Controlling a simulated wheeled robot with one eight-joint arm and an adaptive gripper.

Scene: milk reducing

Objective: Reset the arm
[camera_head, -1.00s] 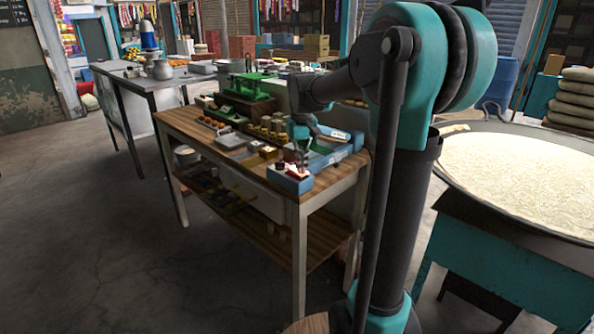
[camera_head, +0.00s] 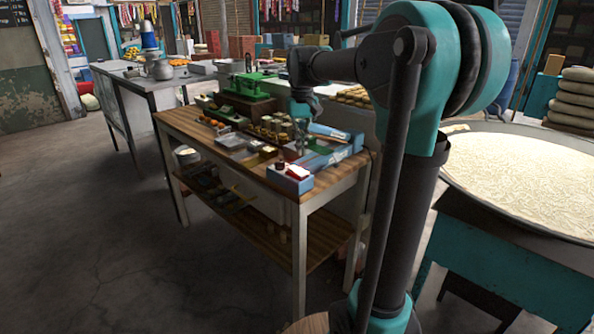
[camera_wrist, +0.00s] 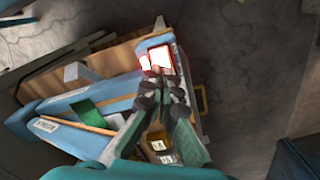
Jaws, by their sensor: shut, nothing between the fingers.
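My arm reaches from the right over a wooden workbench (camera_head: 225,158). My gripper (camera_head: 302,152) hangs above the bench, pointing down, close to a small blue box (camera_head: 288,184) at the front corner. The box holds a red and white item (camera_head: 298,172). In the wrist view my gripper (camera_wrist: 165,77) is shut and empty, its dark fingers close together. There the white and red items (camera_wrist: 160,57) show just beyond the fingertips, and I see no contact with them.
A long blue tray (camera_head: 340,152) lies beside the box. A green scale (camera_head: 250,84) and several small goods crowd the bench. A metal table (camera_head: 150,85) stands behind left. A wide round pan (camera_head: 525,180) is at right. The floor at left is open.

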